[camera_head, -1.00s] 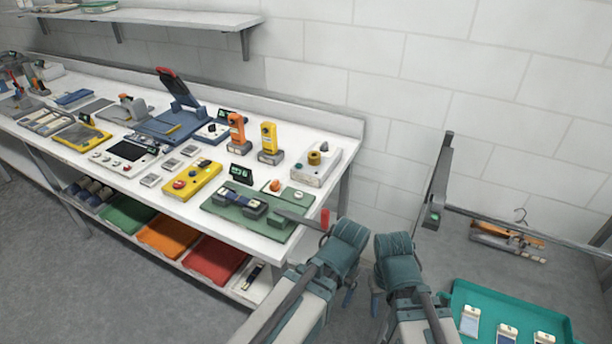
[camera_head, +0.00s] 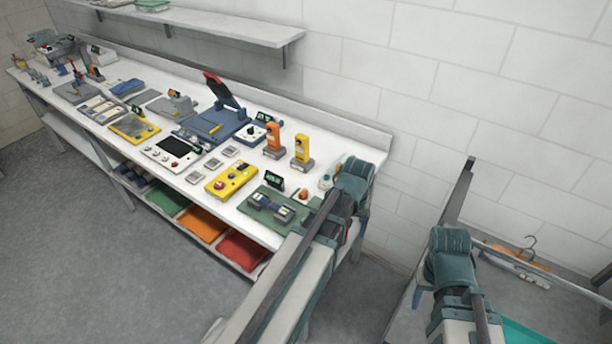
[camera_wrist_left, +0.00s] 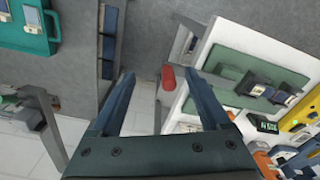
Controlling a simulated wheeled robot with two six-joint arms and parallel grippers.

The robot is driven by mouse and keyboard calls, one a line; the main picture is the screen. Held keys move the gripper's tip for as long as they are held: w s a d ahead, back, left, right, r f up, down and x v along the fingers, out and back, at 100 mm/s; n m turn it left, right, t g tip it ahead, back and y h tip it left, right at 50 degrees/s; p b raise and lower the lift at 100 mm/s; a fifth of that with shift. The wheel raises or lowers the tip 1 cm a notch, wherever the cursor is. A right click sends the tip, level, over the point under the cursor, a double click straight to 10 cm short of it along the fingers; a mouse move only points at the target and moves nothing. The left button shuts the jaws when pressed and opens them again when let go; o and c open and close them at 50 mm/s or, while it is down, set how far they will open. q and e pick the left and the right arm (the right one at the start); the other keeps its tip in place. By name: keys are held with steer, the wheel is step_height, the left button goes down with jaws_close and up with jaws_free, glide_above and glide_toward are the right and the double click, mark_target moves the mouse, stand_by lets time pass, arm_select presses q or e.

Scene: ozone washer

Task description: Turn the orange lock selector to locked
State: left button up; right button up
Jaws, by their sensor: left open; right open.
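A yellow control box (camera_head: 231,180), a small black display (camera_head: 274,183) and orange and yellow upright devices (camera_head: 301,150) stand close by. A wall runs behind the bench.

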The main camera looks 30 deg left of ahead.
arm_select(q)
steer(key=w+a+r+n+p, duration=0.1)
steer(key=w+a+r+n, duration=0.2)
steer(key=w+a+n, duration=0.55)
steer(key=n, duration=0.6)
glide_above(303, 192)
steer(key=shift+w+f+m, duration=0.1)
steer(key=shift+w+m, duration=0.05)
steer(key=shift+m, duration=0.1)
arm_select(e)
step_height(303, 192, up, 3)
steer(key=shift+f, duration=0.1)
arm_select(q)
steer(key=shift+f, duration=0.1)
arm_select(e)
steer(key=shift+f, duration=0.1)
arm_select(q)
step_height(303, 192, down, 14)
steer(key=b, duration=1.4)
arm_select(e)
step_height(303, 192, down, 14)
steer(key=shift+r, duration=0.2)
arm_select(q)
steer(key=shift+r, duration=0.2)
jaws_close()
